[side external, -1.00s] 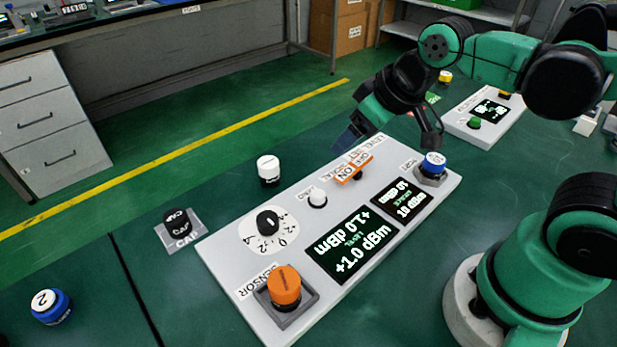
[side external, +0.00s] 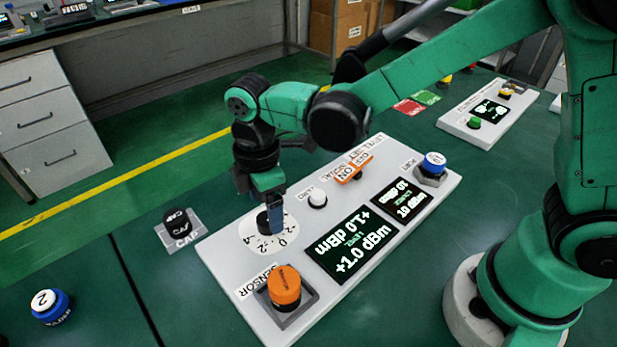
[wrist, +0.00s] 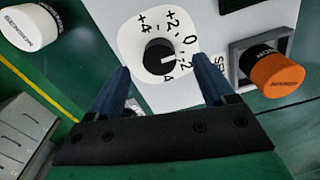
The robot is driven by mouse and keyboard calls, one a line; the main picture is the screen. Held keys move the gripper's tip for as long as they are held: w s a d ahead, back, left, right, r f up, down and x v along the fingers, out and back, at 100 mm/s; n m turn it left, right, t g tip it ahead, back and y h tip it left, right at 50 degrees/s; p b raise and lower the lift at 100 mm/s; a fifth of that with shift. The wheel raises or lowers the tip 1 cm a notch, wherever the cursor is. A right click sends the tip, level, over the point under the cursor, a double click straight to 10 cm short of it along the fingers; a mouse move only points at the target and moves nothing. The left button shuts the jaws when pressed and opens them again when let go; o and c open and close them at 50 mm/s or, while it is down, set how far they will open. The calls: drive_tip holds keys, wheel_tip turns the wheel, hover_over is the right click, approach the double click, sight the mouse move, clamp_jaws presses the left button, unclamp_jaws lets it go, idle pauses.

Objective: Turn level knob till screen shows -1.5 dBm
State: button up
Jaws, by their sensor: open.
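The black level knob (side external: 263,222) sits on a white numbered dial on the grey-white panel (side external: 225,245). It is partly hidden by my gripper in the side view, but the wrist view shows it (wrist: 158,55) with a white pointer mark. My gripper (side external: 274,212) is over the knob. In the wrist view its blue fingers (wrist: 161,68) are open, one on each side of the knob, with nothing held; I cannot tell whether they touch it. The larger screen (side external: 352,243) reads +1.0 dBm in green and white.
An orange sensor cap (side external: 284,286) stands near the panel's front end. A white button (side external: 317,198), an orange-labelled switch (side external: 356,172) and a blue-topped connector (side external: 433,164) line the far side. A smaller screen (side external: 403,200) reads 10 dBm. A black cap (side external: 177,222) is left of the panel.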

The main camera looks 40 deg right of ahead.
drive_tip(key=shift+f, duration=1.3)
clamp_jaws()
drive_tip(key=shift+m, duration=0.3)
drive_tip(key=m, duration=0.5)
drive_tip(key=shift+m, duration=0.3)
drive_tip(key=m, duration=0.5)
drive_tip(key=shift+m, duration=0.3)
